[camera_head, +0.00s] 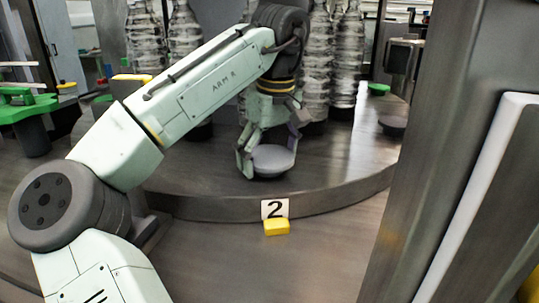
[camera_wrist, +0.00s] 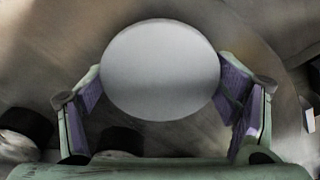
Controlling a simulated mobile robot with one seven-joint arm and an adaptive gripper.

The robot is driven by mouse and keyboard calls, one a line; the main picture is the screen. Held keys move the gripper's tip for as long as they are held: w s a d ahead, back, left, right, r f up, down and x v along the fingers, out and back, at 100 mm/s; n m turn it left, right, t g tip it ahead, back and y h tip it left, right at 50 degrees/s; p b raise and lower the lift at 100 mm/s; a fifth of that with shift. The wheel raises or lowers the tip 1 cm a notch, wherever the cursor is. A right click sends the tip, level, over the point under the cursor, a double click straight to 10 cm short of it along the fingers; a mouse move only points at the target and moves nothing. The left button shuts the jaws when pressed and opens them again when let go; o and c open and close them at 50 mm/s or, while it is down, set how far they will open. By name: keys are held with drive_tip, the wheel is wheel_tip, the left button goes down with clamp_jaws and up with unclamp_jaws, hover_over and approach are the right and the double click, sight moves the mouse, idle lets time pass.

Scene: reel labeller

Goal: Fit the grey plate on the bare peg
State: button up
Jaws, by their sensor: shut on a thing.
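The grey plate (camera_head: 271,157) is a smooth, light round disc above the near part of the round metal table (camera_head: 340,165). My gripper (camera_head: 268,150) is shut on it, with a finger at each side. In the wrist view the plate (camera_wrist: 160,70) fills the space between the purple-lined finger pads and hides what lies beneath. A narrow dark edge shows under the plate in the head view; I cannot tell whether it is its underside or a peg. I cannot clearly make out the bare peg.
Tall wrapped bottle-like stacks (camera_head: 347,60) stand behind my gripper. A dark round stub (camera_head: 392,126) and a green-topped piece (camera_head: 378,89) are at the right. A metal post (camera_head: 425,150) rises at the right.

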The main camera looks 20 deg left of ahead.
drive_tip(key=o, duration=1.2)
drive_tip(key=r, duration=0.7)
drive_tip(key=shift+s+d+r, duration=0.15)
drive_tip(key=shift+s+d, duration=0.15)
drive_tip(key=shift+s, duration=0.05)
